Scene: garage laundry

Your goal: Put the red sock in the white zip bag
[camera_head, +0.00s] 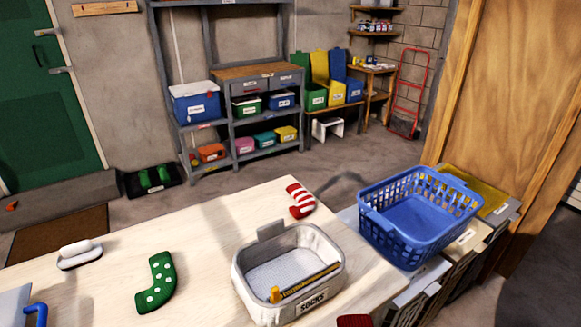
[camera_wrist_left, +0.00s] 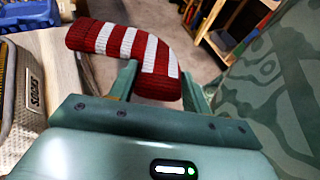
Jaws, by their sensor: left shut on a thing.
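A red-and-white striped sock (camera_wrist_left: 125,45) is in my left gripper (camera_wrist_left: 160,90) in the left wrist view, its lower end between the two fingers. A similar striped red sock (camera_head: 301,201) lies on the table's far edge in the head view, with no gripper near it. The pale zip bag (camera_head: 245,285), labelled SOCKS, stands open on the table with a yellow zip strip; it also shows at the left of the left wrist view (camera_wrist_left: 28,112). A dark red piece (camera_head: 355,321) shows at the head view's bottom edge; I cannot tell whether it is the held sock. My right gripper is out of view.
A green dotted sock (camera_head: 156,283) and a white brush-like object (camera_head: 80,252) lie on the table (camera_head: 205,255). A blue basket (camera_head: 420,215) stands right of the bag, beyond the table edge. A blue handle (camera_head: 36,312) shows at lower left.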

